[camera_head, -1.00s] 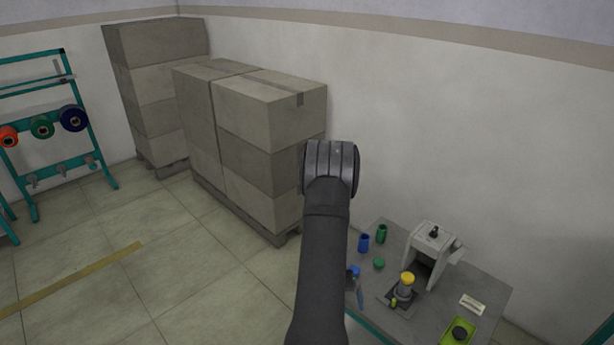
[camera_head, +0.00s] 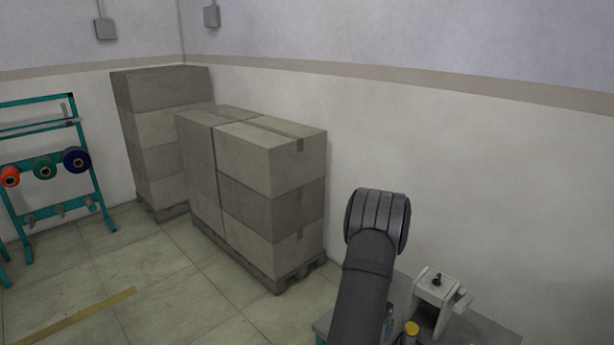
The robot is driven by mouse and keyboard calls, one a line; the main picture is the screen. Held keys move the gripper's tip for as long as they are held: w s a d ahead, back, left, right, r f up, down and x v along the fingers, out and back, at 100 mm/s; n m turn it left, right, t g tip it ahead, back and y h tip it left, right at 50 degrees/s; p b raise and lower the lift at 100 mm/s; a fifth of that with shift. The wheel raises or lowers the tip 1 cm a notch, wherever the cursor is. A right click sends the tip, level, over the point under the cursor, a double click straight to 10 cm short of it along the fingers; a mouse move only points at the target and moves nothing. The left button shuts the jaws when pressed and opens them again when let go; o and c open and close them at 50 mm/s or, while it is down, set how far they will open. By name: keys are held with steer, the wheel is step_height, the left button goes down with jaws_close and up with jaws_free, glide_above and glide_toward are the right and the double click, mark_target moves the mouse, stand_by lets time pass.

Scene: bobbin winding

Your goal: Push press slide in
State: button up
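A grey-white press (camera_head: 439,293) with a dark knob on top stands on the grey table at the lower right. A yellow-topped piece (camera_head: 411,328) shows in front of it at the bottom edge. The press slide cannot be made out clearly. My dark arm rises from the bottom edge, left of the press, and covers part of the table. My gripper cannot be made out; the arm and the frame edge hide that area.
The grey table (camera_head: 485,334) is mostly cut off by the bottom edge. Stacked cartons (camera_head: 270,160) on a pallet stand behind and left of my arm. A teal rack (camera_head: 98,185) with coloured spools is at the far left. The floor between is open.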

steer(key=shift+a, duration=0.1)
steer(key=c, duration=1.3)
steer(key=s+a+n, duration=0.1)
steer(key=n, duration=0.1)
steer(key=s+a+f+n+g+h, duration=0.1)
steer(key=n, duration=0.1)
steer(key=s+a+n+g, duration=0.1)
steer(key=a, duration=0.1)
steer(key=shift+s+f+n+h, duration=0.25)
steer(key=shift+s+n+h, duration=0.05)
steer(key=shift+n+h, duration=0.1)
steer(key=c, duration=0.4)
steer(key=s+a+r+n+h, duration=0.1)
steer(key=a+r+n+h, duration=0.1)
steer(key=n+h, duration=0.55)
steer(key=s+a+r+n+h, duration=0.1)
steer(key=a+r+n+h, duration=0.25)
steer(key=n, duration=0.75)
steer(key=shift+c, duration=0.2)
steer(key=x, duration=1.7)
steer(key=shift+w+d+f, duration=0.15)
steer(key=shift+w+f, duration=0.1)
steer(key=shift+w, duration=0.15)
jaws_close()
steer(key=shift+t, duration=0.3)
